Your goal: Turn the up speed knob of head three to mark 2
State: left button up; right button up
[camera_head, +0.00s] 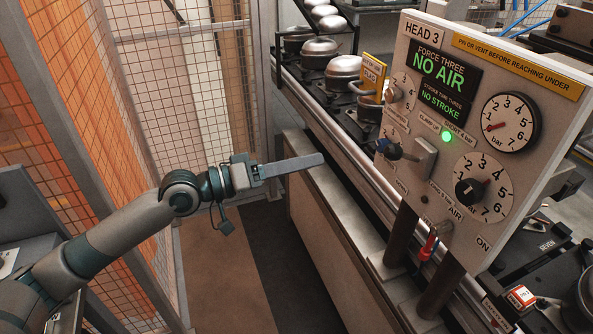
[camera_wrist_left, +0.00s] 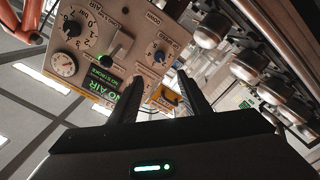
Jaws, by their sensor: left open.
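The head three panel (camera_head: 410,50) stands at the right of the head view and appears tilted in the wrist view (camera_wrist_left: 105,20). A blue-tipped knob (camera_head: 390,150) sits on a numbered dial at its left edge; it also shows in the wrist view (camera_wrist_left: 159,57). A pale knob (camera_head: 393,92) sits on another dial above it, near a yellow tag. A larger black knob (camera_head: 468,191) sits lower right.
A grey lever (camera_head: 425,156) stands out between the dials. A pressure gauge (camera_head: 510,122) is at upper right and a red-handled AIR valve (camera_head: 430,244) below. Compressors (camera_head: 344,70) line the conveyor behind. Mesh fencing (camera_head: 140,130) stands left.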

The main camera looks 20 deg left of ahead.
pick_arm(q)
jog(key=shift+s+a, duration=0.35)
jog(key=shift+a, duration=0.1)
pick_arm(e)
jog(key=shift+w+a, duration=0.25)
jog(key=shift+w, duration=0.25)
jog(key=shift+w+a, duration=0.25)
jog(key=shift+w, duration=0.2)
jog(key=shift+s+f, duration=0.1)
jog(key=shift+s, duration=0.1)
